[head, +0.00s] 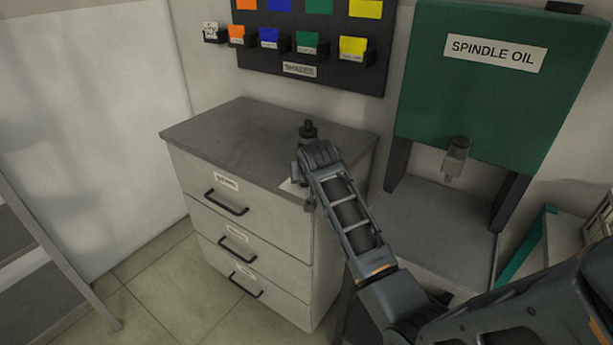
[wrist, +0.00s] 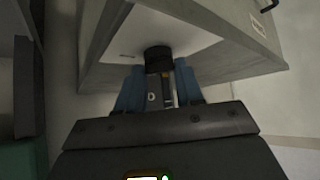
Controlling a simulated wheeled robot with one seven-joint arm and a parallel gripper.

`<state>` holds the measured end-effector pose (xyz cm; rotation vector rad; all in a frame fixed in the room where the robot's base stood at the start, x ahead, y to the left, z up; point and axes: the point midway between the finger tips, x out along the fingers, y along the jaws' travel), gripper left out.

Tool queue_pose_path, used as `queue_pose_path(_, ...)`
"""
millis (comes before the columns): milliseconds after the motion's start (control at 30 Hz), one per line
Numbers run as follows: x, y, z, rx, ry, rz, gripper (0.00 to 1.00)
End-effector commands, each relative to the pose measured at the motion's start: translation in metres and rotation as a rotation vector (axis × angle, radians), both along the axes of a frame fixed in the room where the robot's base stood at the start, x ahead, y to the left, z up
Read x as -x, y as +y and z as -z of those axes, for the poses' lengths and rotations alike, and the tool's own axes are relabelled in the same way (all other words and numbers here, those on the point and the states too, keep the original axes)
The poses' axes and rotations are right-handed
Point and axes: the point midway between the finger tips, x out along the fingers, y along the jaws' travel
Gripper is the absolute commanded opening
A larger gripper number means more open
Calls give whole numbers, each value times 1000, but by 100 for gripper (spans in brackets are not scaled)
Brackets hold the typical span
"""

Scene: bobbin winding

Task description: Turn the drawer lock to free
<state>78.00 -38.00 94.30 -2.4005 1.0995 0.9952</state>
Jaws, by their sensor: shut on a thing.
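The drawer lock's black round knob (wrist: 158,58) stands on a white plate (wrist: 135,38) on the cabinet. The plate's edge also shows in the head view (head: 290,188), at the cabinet's front right corner. My gripper (wrist: 160,88) has its blue fingers closed around the lock's stem, just beside the black knob. Between the fingers a pale piece with a dark mark and a brass-coloured bit show. In the head view my wrist hides the lock and most of the gripper. Which way the lock is turned cannot be told.
The grey drawer cabinet (head: 240,135) has several shut drawers with black handles (head: 226,203). A green spindle oil tank (head: 480,100) with a tap (head: 456,158) stands at the right. A dark shade board (head: 310,45) hangs behind. The floor left of the cabinet is clear.

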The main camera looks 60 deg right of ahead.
Motion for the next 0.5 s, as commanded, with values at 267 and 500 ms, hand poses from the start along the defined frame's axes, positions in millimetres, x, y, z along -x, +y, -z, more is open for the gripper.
queue_pose_path(267, -1, -1, -2, 2, -4, 0, 44)
queue_pose_path(500, 0, 0, -1, 1, -2, -1, 62)
